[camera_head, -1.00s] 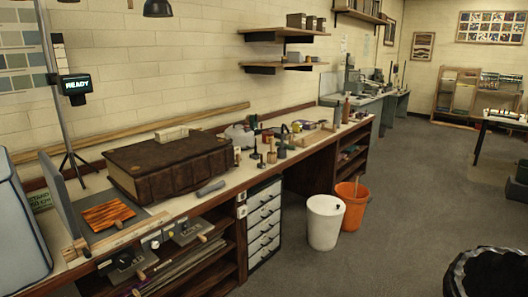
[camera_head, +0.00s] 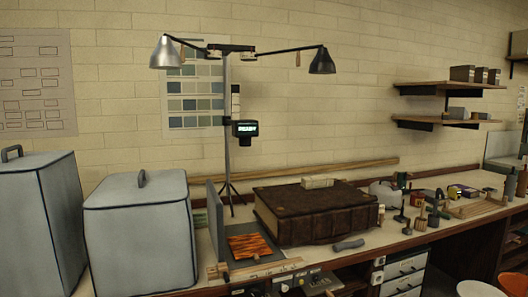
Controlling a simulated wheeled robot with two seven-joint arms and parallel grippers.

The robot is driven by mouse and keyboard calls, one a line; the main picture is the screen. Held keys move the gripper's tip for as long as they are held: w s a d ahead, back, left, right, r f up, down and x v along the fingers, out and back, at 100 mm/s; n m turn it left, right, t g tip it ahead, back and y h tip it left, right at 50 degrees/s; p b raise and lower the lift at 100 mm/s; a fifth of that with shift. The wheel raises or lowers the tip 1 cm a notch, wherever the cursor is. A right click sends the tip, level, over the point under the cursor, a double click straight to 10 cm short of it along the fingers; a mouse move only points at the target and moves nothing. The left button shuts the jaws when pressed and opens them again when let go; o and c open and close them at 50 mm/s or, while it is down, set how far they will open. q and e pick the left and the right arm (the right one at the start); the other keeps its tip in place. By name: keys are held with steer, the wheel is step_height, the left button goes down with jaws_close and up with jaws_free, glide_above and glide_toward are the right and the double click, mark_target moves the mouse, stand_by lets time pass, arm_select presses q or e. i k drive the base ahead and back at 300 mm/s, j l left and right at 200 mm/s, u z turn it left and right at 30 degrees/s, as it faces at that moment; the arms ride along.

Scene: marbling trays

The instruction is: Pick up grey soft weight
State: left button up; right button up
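A small grey, rounded, elongated piece (camera_head: 348,245), which looks like the grey soft weight, lies on the bench top just in front of the large brown book (camera_head: 316,212). It lies flat near the front edge of the bench, and nothing covers it. Neither of my grippers is in view.
A pale block (camera_head: 318,182) lies on the book. An orange patterned sheet (camera_head: 250,246) lies left of it beside an upright grey panel (camera_head: 216,222). Two grey covered boxes (camera_head: 142,235) stand at the left. A lamp stand (camera_head: 228,140) rises behind. Small tools crowd the right.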

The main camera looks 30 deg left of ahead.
mark_target(345, 245)
steer(key=i+j+z, duration=0.15)
steer(key=i, duration=0.3)
steer(key=i+j+z, duration=0.15)
steer(key=i, duration=0.25)
